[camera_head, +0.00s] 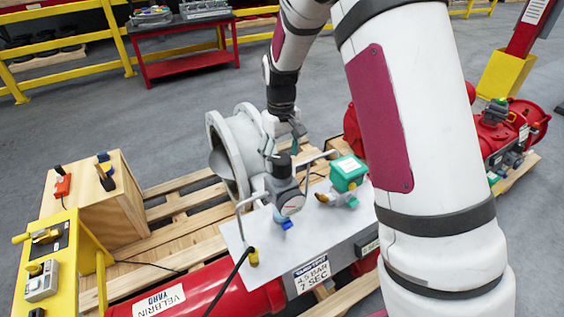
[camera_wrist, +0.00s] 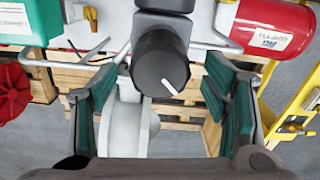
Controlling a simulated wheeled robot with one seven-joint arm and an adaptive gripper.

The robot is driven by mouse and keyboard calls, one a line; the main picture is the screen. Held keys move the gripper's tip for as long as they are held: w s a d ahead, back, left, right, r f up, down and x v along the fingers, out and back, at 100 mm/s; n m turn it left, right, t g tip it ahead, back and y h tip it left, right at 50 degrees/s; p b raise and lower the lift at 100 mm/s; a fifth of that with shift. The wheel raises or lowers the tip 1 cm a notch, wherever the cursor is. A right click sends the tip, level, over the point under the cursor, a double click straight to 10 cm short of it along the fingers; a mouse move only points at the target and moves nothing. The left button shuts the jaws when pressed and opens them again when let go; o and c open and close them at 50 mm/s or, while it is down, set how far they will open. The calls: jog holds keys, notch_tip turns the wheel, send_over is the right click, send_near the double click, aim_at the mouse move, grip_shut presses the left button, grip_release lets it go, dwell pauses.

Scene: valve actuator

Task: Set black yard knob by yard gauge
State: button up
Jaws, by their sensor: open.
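The black yard knob (camera_wrist: 152,62) has a white pointer line and sits between my open fingers in the wrist view, with a gap on each side. In the head view the knob (camera_head: 281,164) tops a grey regulator. The yard gauge (camera_head: 291,204) is the round dial on that regulator's front; its needle is too small to read. My gripper (camera_head: 288,132) is just above the knob, and its teal-padded fingers (camera_wrist: 162,88) are apart, one either side. The knob's contact with the fingers is not visible.
A metal plate (camera_head: 238,232) carries a green-topped device (camera_head: 348,174) right of the regulator, with bent metal rails close by. A label (camera_head: 312,272) reads 4.5 BAR, 7 SEC. A grey flanged pipe (camera_head: 232,150) stands behind. A yellow panel (camera_head: 45,270) is at left.

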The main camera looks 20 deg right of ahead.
aim_at(282, 158)
jog(key=shift+f, duration=1.5)
jog(key=c, duration=1.2)
jog(key=shift+o, duration=0.2)
jog(key=m, duration=0.5)
jog(key=shift+m, duration=0.4)
jog(key=m, duration=0.5)
jog(key=shift+m, duration=0.7)
